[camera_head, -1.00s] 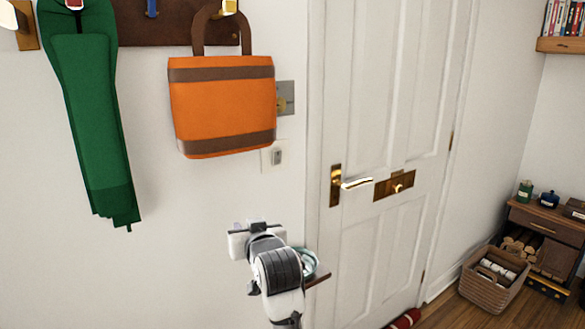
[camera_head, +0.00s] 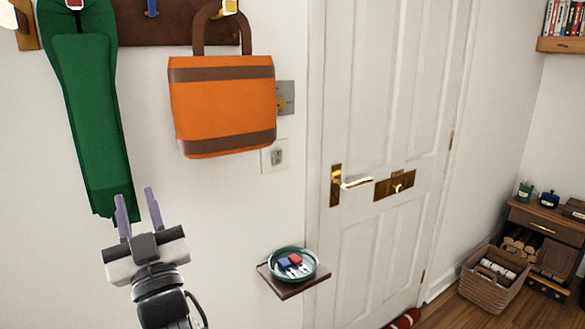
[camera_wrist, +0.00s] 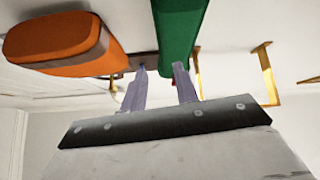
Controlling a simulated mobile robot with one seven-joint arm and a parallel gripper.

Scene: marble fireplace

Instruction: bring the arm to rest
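My gripper (camera_head: 138,212) is raised in front of the wall at the lower left of the head view. Its two purple-grey fingers point up and stand apart, with nothing between them. It overlaps the lower end of a green scarf (camera_head: 88,110) in that view; I cannot tell the gap between them. In the wrist view my gripper (camera_wrist: 160,80) also shows its fingers apart. The green scarf (camera_wrist: 178,30) appears beyond the fingers, and an orange bag (camera_wrist: 55,42) is at the left.
The orange bag (camera_head: 222,108) hangs from a brown hook rail (camera_head: 150,32). A small wall shelf (camera_head: 310,286) holds a dish (camera_head: 313,263) with red and blue items. A white door (camera_head: 375,240) is to the right, with a basket (camera_head: 492,284) further right.

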